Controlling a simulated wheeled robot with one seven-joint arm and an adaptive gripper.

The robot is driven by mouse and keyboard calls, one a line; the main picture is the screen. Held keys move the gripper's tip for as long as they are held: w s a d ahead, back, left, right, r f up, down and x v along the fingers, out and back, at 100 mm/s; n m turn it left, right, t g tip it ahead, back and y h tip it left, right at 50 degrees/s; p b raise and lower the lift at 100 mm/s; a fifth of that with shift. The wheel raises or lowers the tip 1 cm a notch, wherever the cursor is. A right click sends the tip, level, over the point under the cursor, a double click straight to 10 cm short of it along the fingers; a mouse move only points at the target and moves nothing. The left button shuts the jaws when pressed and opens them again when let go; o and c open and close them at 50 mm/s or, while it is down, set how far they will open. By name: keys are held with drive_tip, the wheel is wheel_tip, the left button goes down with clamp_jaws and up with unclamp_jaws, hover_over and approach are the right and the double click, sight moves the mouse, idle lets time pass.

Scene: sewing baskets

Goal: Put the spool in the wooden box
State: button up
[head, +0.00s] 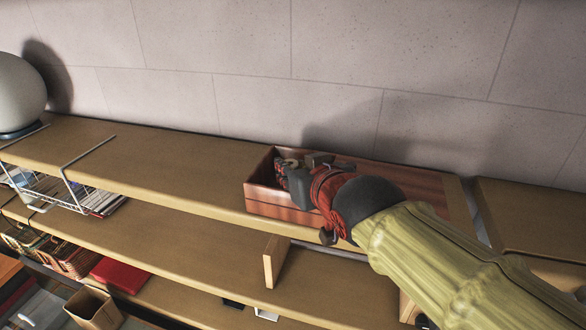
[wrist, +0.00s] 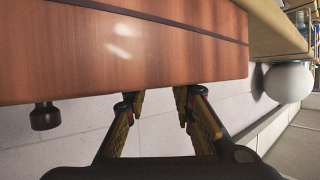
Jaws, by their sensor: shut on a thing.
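The wooden box (head: 262,198) is reddish brown and stands on the top shelf. Its left end is open at the top and its right part has a flat reddish top. My gripper (head: 292,172) reaches over the box's front wall into the open left part. In the wrist view the box's wall (wrist: 120,55) fills the top, and my gripper's fingers (wrist: 158,104) pass behind its edge, so the fingertips are hidden. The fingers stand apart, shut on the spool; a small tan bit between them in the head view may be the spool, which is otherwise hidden.
A dark knob (wrist: 45,116) shows at the box's edge in the wrist view. A wire basket (head: 50,188) and a pale globe (head: 18,92) are at the left. The top shelf (head: 170,175) is clear left of the box. A tiled wall stands behind.

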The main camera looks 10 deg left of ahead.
drive_tip(key=shift+f, duration=0.2)
drive_tip(key=o, duration=0.9)
drive_tip(key=shift+r+p, duration=0.9)
drive_tip(key=shift+p, duration=0.1)
drive_tip(key=b+v, duration=0.2)
drive_tip(key=v, duration=0.4)
drive_tip(key=b+v, duration=0.1)
drive_tip(key=v, duration=0.4)
drive_tip(key=shift+s+d+f+b, duration=0.1)
drive_tip(key=shift+s+d+b, duration=0.15)
drive_tip(key=shift+s+b, duration=0.1)
